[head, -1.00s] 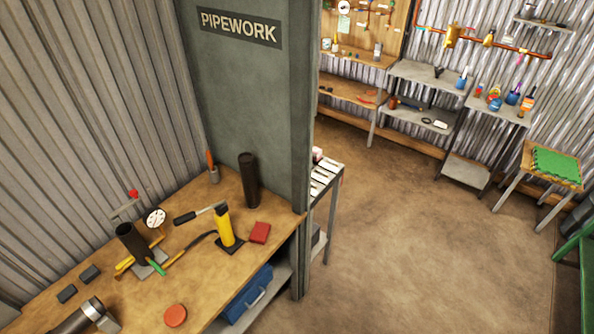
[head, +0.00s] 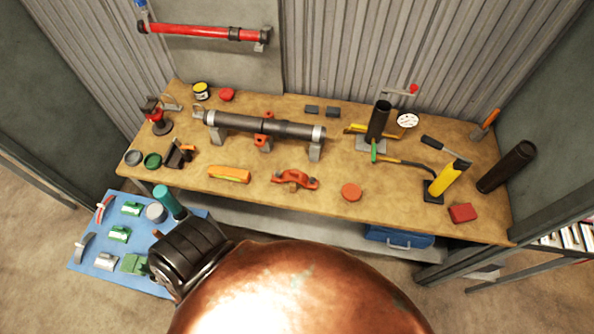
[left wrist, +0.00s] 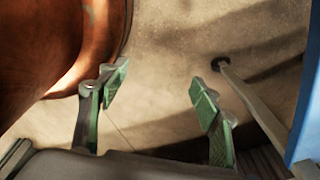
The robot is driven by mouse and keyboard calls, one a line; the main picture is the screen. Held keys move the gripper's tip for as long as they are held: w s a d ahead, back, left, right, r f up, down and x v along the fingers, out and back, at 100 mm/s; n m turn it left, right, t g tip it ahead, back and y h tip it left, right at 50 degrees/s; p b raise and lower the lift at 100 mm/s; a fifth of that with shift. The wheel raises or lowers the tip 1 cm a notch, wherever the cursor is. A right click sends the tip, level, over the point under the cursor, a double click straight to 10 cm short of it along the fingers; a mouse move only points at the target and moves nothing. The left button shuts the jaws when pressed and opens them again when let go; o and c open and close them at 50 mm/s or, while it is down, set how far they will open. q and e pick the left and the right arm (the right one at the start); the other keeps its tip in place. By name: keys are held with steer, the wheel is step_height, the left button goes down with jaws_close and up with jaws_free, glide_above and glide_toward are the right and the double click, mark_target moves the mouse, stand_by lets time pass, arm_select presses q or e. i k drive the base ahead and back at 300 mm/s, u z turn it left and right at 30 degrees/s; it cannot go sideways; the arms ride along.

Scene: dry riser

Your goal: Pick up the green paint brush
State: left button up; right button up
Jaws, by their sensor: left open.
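A slim green handle (head: 374,150) shows at the foot of an upright dark pipe (head: 379,119) toward the right of the workbench. It may be the green paint brush, but it is too small to tell and its other end is unclear. My left gripper (left wrist: 158,84) is open and empty in the left wrist view, over bare floor with the blue table edge (left wrist: 308,110) to its right. It does not show in the head view, where my copper-coloured body and dark arm part fill the bottom. My right gripper is in neither view.
The wooden workbench (head: 246,184) holds a clamped grey pipe (head: 265,127), a yellow canister (head: 446,178), a red block (head: 462,213) and several tools. A low blue table (head: 88,264) at left holds small green parts and a teal cylinder (head: 170,203). Bench front has clear patches.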

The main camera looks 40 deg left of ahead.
mark_target(143, 269)
steer(key=u, duration=3.45)
steer(key=k, duration=0.5)
steer(key=u, duration=0.35)
steer(key=i, duration=0.4)
steer(key=z, duration=0.45)
